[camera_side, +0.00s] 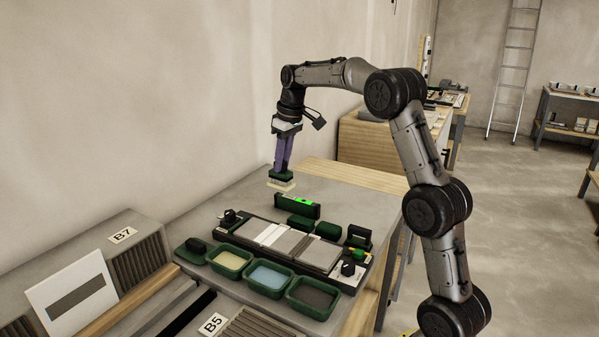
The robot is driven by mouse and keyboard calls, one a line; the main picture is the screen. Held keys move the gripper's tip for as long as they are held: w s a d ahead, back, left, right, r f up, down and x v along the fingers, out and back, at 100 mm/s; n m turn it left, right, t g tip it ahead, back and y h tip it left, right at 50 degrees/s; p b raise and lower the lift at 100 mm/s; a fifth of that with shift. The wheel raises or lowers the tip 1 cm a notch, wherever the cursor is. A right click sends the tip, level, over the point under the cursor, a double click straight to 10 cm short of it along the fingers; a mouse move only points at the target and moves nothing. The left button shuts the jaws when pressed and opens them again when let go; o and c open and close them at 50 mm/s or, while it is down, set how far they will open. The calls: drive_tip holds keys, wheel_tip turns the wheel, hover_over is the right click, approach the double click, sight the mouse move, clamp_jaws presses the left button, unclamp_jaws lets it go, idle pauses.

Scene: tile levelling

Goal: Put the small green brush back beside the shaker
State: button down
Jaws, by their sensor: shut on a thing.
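My gripper (282,168), with long purple fingers, points down above the back part of the grey worktop. It is shut on the small green brush (281,177), which has a green top and a pale cream underside. The brush hangs level, apart from the other items, behind and left of the green spirit level (290,204). Several dark green items sit at the back right, including two low blocks (300,222) and an upright piece with a black part (358,237). I cannot tell which item is the shaker.
A black rail (215,232) carries a row of grey and white tiles (287,242). In front stand green trays with sand (230,259), blue liquid (268,276) and dark material (314,294). A green float (190,250) sits left. The worktop (235,193) behind the rail's left end is bare.

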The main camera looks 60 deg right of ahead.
drive_tip(key=w+d+f, duration=0.2)
drive_tip(key=f, duration=0.4)
drive_tip(key=w+d+f, duration=0.2)
drive_tip(key=w+f, duration=0.1)
drive_tip(key=f, duration=0.3)
drive_tip(key=shift+n, duration=0.4)
drive_tip(key=shift+s+x, duration=0.15)
drive_tip(key=shift+x, duration=0.6)
drive_tip(key=shift+s+x, duration=0.15)
drive_tip(key=shift+x, duration=0.6)
idle(0.4)
drive_tip(key=shift+c, duration=1.4)
unclamp_jaws()
drive_tip(key=shift+f, duration=0.15)
drive_tip(key=w+v, duration=0.1)
drive_tip(key=v, duration=0.7)
drive_tip(key=shift+w, duration=0.3)
